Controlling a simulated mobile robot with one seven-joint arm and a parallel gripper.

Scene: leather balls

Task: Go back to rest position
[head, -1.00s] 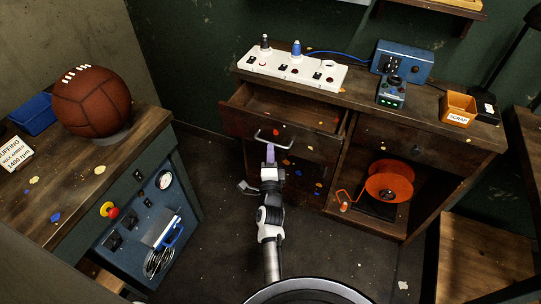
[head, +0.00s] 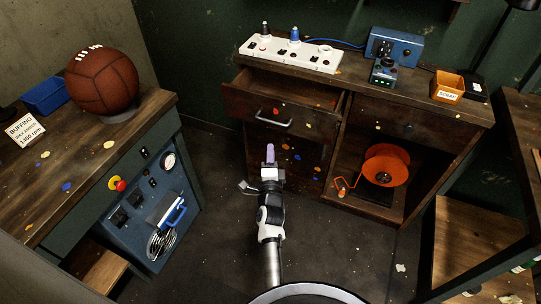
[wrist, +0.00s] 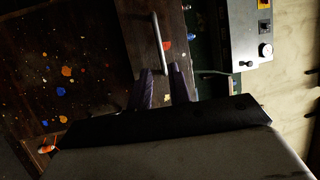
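My gripper (head: 270,147) is in front of the wooden workbench, below the top drawer's handle (head: 272,120) in the head view. Its purple fingers look like one piece there. In the wrist view my gripper (wrist: 163,75) shows two fingers with an empty gap between them. The metal handle (wrist: 160,42) lies just beyond the fingertips in that view, and a gap shows between gripper and handle in the head view. The top left drawer (head: 250,104) is pulled out and its inside shows.
A blue-sided buffing bench (head: 140,215) with a brown leather ball (head: 103,82) stands at left. An orange reel (head: 386,168) sits in the workbench's open bay. An orange scrap bin (head: 447,87) stands on top. A wooden stool-like surface (head: 470,240) is at right. Dark floor lies between.

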